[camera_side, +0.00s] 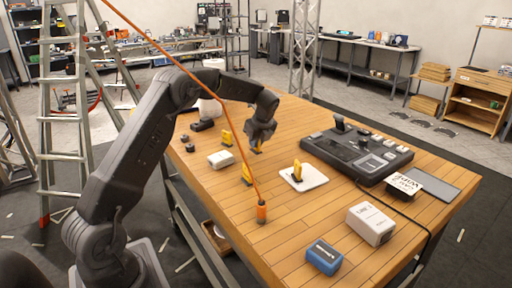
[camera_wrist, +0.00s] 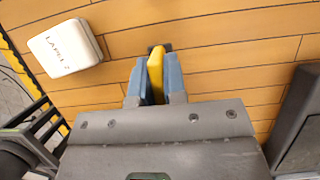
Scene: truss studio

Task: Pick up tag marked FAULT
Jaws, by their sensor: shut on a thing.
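A yellow tag (camera_wrist: 156,72) stands between the blue fingers of my gripper (camera_wrist: 154,85) in the wrist view. The fingers are shut on it, one on each side. In the side view my gripper (camera_side: 258,141) reaches down over the wooden table, with a bit of this yellow tag (camera_side: 259,148) showing under it. Other yellow tags stand apart: one to the left (camera_side: 226,136), one nearer the front (camera_side: 246,174), and one on a white plate (camera_side: 297,171). No FAULT marking is readable on any of them.
A white box (camera_wrist: 66,47) with printing lies left of my gripper. A dark control console (camera_side: 357,152) stands to the right. An orange cable runs down to an orange cylinder (camera_side: 261,212). A white box (camera_side: 370,223) and a blue box (camera_side: 324,257) sit near the front edge.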

